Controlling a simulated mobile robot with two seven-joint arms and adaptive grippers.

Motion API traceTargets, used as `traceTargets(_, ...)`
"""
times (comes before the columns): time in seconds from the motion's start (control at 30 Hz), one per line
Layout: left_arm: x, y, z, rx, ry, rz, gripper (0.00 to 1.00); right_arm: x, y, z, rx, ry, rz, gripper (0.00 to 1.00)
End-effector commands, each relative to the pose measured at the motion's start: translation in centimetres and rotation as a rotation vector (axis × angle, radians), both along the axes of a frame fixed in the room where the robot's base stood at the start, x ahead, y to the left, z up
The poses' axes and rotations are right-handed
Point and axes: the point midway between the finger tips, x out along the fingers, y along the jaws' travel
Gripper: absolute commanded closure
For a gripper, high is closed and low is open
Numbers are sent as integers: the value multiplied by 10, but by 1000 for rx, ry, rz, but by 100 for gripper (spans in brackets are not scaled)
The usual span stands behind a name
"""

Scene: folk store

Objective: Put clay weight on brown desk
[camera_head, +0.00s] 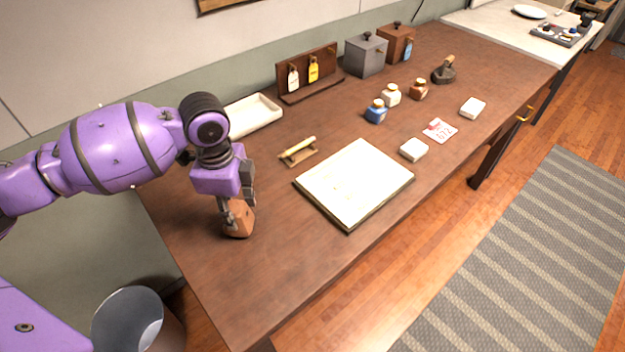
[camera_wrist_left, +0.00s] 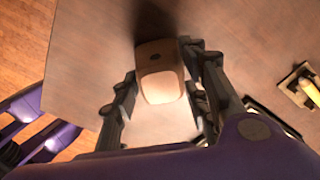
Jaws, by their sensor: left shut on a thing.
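The clay weight (camera_head: 239,222) is a small orange-brown block near the left end of the brown desk (camera_head: 262,270). My left gripper (camera_head: 236,205) points down and is shut on the clay weight. In the left wrist view the clay weight (camera_wrist_left: 160,72) sits between the two fingers, its near face pale in the light. Its base appears at the desk surface in the head view; I cannot tell whether it touches. My right gripper is in neither view.
A cream board (camera_head: 355,183) lies right of the gripper, with a yellow roll on a small stand (camera_head: 298,151) behind it. A white tray (camera_head: 252,115) is at the back. Ink bottles (camera_head: 376,112) and boxes stand farther right. The desk's near left corner is clear.

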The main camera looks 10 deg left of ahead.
Motion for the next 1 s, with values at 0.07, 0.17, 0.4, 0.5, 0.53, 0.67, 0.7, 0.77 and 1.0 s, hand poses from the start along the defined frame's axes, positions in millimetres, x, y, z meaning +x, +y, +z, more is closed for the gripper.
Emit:
traceTargets(0.07, -1, 1, -12, 2, 4, 2, 95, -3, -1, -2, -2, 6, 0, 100)
traceTargets(0.17, -1, 1, -13, 1, 1, 2, 95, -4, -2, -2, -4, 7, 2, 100)
traceTargets(0.4, -1, 1, -15, 1, 1, 2, 95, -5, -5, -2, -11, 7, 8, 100)
traceTargets(0.5, -1, 1, -15, 1, 2, 1, 48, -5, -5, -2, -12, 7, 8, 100)
traceTargets(0.53, -1, 1, -15, 1, 2, 1, 44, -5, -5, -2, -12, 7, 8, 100)
traceTargets(0.67, -1, 1, -15, 2, 2, 1, 39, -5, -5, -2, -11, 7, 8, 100)
traceTargets(0.7, -1, 1, -15, 2, 2, 1, 39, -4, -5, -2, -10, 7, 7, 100)
traceTargets(0.77, -1, 1, -15, 2, 2, 1, 39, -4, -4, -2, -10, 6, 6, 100)
traceTargets(1.0, 0, 1, -5, 2, -1, 1, 39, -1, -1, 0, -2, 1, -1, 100)
